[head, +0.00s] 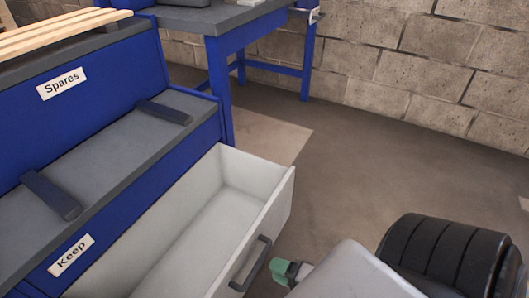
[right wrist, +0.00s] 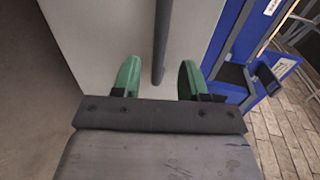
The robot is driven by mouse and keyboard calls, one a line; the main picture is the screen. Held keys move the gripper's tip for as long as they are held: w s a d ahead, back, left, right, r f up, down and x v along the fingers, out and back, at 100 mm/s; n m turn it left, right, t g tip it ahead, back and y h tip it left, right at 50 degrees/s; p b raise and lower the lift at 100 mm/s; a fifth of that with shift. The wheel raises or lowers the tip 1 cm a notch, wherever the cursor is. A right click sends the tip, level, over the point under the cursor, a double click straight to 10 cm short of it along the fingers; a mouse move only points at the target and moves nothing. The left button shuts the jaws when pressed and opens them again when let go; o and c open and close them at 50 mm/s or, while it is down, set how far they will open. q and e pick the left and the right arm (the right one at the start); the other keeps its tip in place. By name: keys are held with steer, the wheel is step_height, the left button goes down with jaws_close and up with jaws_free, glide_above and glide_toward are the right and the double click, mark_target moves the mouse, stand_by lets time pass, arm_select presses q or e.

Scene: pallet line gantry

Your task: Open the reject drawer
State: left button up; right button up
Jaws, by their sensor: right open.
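A pale grey drawer (head: 284,201) stands pulled out from the blue cabinet, and its visible inside is empty. No label that would name it as the reject drawer shows. Its dark bar handle (head: 251,264) is on the front face. In the right wrist view the handle (right wrist: 161,40) lies between the two green fingers in the picture. My right gripper (head: 290,271) is open and empty, just right of the handle in the head view; it also shows in the right wrist view (right wrist: 158,82). I cannot tell whether it touches the handle. My left gripper is not in view.
The cabinet carries a "Spares" label (head: 58,83) and a "Keep" label (head: 71,256). Wooden slats (head: 62,33) lie on top. A blue bench (head: 225,45) stands behind, near a block wall (head: 430,60).

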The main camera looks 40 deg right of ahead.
steer(key=p+v, duration=0.1)
steer(key=v, duration=0.3)
steer(key=shift+s, duration=0.15)
stand_by(0.4)
